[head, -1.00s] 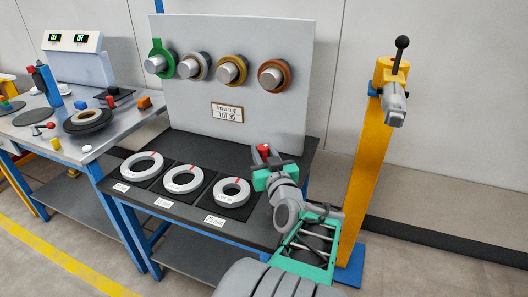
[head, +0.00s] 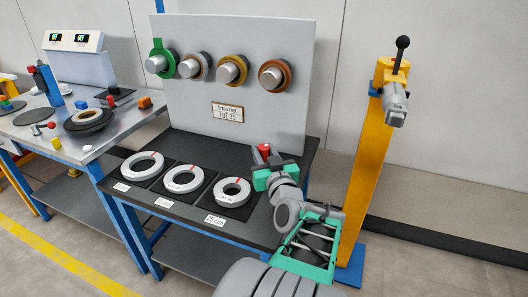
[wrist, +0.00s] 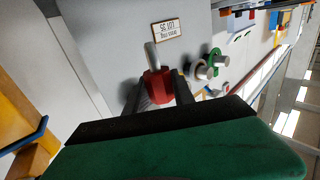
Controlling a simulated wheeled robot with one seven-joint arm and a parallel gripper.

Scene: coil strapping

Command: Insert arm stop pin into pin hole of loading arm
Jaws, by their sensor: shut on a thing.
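My gripper (head: 267,162) is shut on the arm stop pin, which has a red head (head: 264,149) and is held above the right end of the black bench top. In the wrist view the red head (wrist: 158,87) is between the dark fingers, and the pin's grey shaft (wrist: 152,54) points away from my gripper. The loading arm (head: 396,103) is a grey part at the top of a yellow post, to the right of my gripper and well apart from it. Its pin hole cannot be made out.
A grey panel (head: 235,75) with several ringed pegs stands behind the bench. Several strap rings lie on the black bench top (head: 190,145). A cluttered steel bench (head: 60,145) is at left. The yellow post (head: 364,180) has a black-knobbed lever (head: 401,43); open space lies between it and the panel.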

